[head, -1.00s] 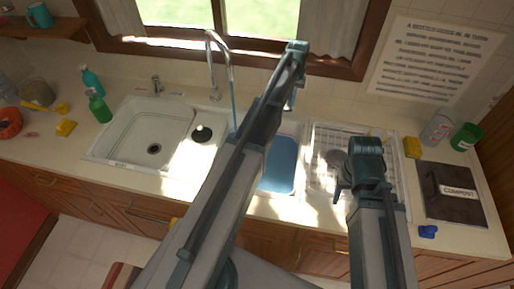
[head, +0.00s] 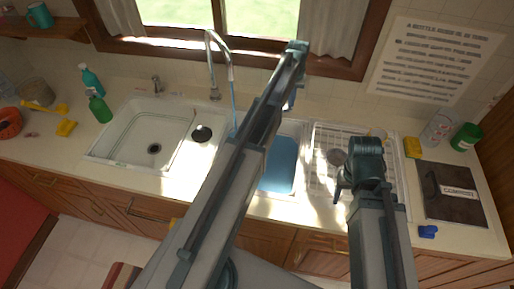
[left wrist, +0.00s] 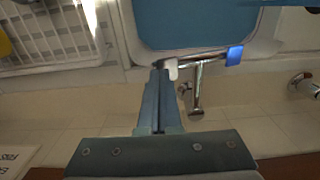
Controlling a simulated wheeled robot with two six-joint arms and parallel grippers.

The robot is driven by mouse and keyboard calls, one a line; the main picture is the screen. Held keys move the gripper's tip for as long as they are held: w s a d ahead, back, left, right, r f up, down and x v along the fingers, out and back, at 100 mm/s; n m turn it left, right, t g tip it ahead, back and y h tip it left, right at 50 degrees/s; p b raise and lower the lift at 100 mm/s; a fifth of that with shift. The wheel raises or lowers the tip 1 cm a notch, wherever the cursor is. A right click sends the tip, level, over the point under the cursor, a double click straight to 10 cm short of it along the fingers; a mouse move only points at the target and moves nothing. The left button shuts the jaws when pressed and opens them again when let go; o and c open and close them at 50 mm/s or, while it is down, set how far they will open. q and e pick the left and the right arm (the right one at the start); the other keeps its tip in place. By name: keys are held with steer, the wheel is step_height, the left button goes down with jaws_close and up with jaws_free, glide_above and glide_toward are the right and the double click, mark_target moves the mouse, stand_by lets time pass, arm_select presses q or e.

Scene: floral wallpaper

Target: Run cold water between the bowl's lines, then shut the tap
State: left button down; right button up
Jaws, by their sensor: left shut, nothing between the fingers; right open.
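The chrome tap (head: 211,62) arches over the sink. A blue water stream (head: 233,100) falls from its spout; its lower end is hidden behind my left arm. The right-hand bowl (head: 302,131) holds a flat blue surface (head: 281,165), which looks like water. No lines can be made out on this bowl. In the left wrist view, the stream (left wrist: 235,55) shows at the spout's end. My left gripper (head: 297,48) is shut and empty; in its wrist view the fingertips (left wrist: 160,74) are beside a small white-tipped lever (left wrist: 172,69). Contact is unclear. My right gripper (head: 345,190) is open and empty.
A white wire rack (head: 325,140) stands right of the bowl, under my right gripper. The left-hand basin (head: 125,135) looks empty.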

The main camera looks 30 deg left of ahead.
mark_target(291, 109)
arm_select(q)
steer(key=shift+f+b, duration=2)
steer(key=shift+f, duration=0.1)
steer(key=shift+d, duration=0.25)
steer(key=shift+d, duration=0.4)
steer(key=shift+w+d, duration=0.35)
steer(key=shift+d, duration=0.5)
